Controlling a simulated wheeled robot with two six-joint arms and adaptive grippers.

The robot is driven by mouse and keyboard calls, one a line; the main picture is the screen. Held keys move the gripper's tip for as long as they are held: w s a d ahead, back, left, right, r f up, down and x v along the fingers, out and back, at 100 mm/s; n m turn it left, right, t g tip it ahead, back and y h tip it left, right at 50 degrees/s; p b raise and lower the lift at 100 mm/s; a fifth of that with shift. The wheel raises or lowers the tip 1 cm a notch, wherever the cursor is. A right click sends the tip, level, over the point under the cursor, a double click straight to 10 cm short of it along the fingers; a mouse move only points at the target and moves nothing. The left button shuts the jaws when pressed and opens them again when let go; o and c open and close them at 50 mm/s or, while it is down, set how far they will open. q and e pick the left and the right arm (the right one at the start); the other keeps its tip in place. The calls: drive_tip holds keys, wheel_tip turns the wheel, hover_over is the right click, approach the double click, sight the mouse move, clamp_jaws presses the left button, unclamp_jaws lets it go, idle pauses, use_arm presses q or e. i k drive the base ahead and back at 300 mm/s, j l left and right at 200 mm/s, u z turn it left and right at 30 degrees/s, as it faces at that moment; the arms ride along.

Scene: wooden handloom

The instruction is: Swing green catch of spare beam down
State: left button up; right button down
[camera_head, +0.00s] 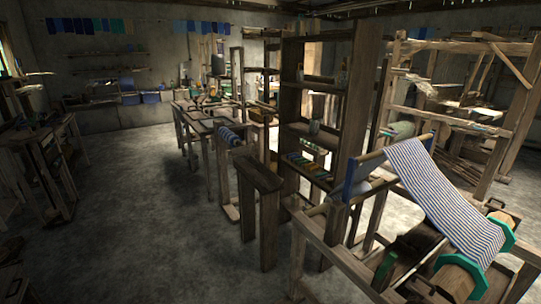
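A wooden beam with green end discs (462,272) lies in a low wooden frame at the lower right. Blue-and-white striped cloth (440,190) runs down onto it from a raised bar. A small green piece (385,268) stands on the frame to the left of the beam; it may be the catch, but its shape and pose are too small to tell. A dark part beside it partly hides the frame. I cannot tell which beam is the spare one. Neither of my grippers is in view.
An open wooden shelf (318,135) with coloured spools stands left of the frame. A narrow wooden stand (259,178) is in front of it. A long worktable (205,122) is behind, and a large loom (470,90) at the right. Bare floor (150,220) is free at left centre.

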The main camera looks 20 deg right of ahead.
sight(390, 259)
drive_tip(key=i+z, duration=0.25)
drive_tip(key=z, duration=0.2)
drive_tip(key=i+z, duration=0.25)
drive_tip(key=z, duration=0.2)
drive_tip(key=i+z, duration=0.25)
drive_tip(key=z, duration=0.2)
drive_tip(key=i+j+z, duration=0.2)
drive_tip(key=z, duration=0.25)
drive_tip(key=i+j+z, duration=0.2)
drive_tip(key=z, duration=0.25)
drive_tip(key=i+j+z, duration=0.1)
drive_tip(key=j+z, duration=0.35)
drive_tip(key=i+j+z, duration=0.1)
drive_tip(key=j+z, duration=0.15)
drive_tip(key=z, duration=0.2)
drive_tip(key=i+l, duration=0.1)
drive_tip(key=l, duration=0.55)
drive_tip(key=i+l, duration=0.1)
drive_tip(key=l, duration=0.55)
drive_tip(key=l+u, duration=0.4)
drive_tip(key=l, duration=1.3)
drive_tip(key=u, duration=2.45)
